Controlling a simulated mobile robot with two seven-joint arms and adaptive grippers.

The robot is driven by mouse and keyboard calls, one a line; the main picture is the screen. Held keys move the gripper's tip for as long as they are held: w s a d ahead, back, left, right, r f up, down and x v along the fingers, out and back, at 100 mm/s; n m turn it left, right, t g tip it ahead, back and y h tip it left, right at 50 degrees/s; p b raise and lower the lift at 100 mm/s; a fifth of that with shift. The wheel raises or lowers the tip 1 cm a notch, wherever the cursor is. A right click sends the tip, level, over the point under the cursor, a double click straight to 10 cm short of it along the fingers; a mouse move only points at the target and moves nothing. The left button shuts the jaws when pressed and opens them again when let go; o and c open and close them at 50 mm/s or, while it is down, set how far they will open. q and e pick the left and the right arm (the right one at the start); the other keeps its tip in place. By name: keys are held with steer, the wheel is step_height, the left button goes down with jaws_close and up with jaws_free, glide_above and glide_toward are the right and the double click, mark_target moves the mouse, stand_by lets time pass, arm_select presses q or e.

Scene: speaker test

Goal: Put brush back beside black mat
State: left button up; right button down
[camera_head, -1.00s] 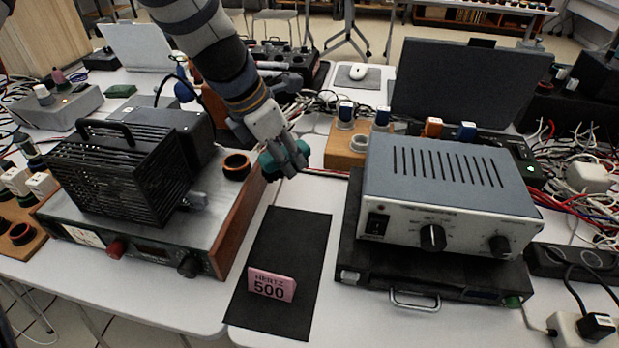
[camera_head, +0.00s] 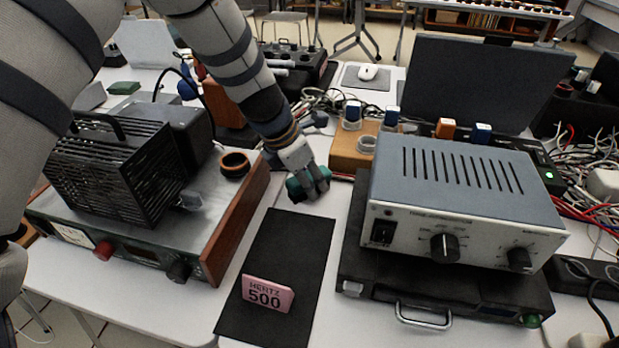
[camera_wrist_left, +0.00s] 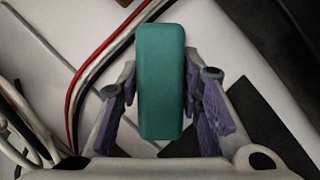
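The brush shows as a teal block (camera_wrist_left: 161,85) in the left wrist view, between the purple-padded fingers of my left gripper (camera_wrist_left: 162,95). The fingers close on its two sides. In the head view my left gripper (camera_head: 310,182) holds the brush (camera_head: 294,190) just beyond the far edge of the black mat (camera_head: 285,240). I cannot tell whether the brush touches the white table. The gripper partly hides it. The mat lies flat, with a pink "HERTZ 500" sign (camera_head: 267,294) standing on its near part. My right gripper is not in view.
A grey amplifier box (camera_head: 455,195) on a black case (camera_head: 445,292) stands right of the mat. A wood-sided device (camera_head: 237,225) with a black vented box (camera_head: 118,170) stands left. A wooden block (camera_head: 350,150) with connectors and loose cables lie behind the gripper.

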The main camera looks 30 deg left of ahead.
arm_select(q)
steer(key=shift+o, duration=1)
steer(key=p+v, duration=0.2)
steer(key=v, duration=0.9)
steer(key=shift+w+r, duration=0.1)
steer(key=shift+r, duration=0.2)
steer(key=shift+s+a+r, duration=0.1)
steer(key=shift+s+r, duration=0.15)
steer(key=shift+r, duration=0.1)
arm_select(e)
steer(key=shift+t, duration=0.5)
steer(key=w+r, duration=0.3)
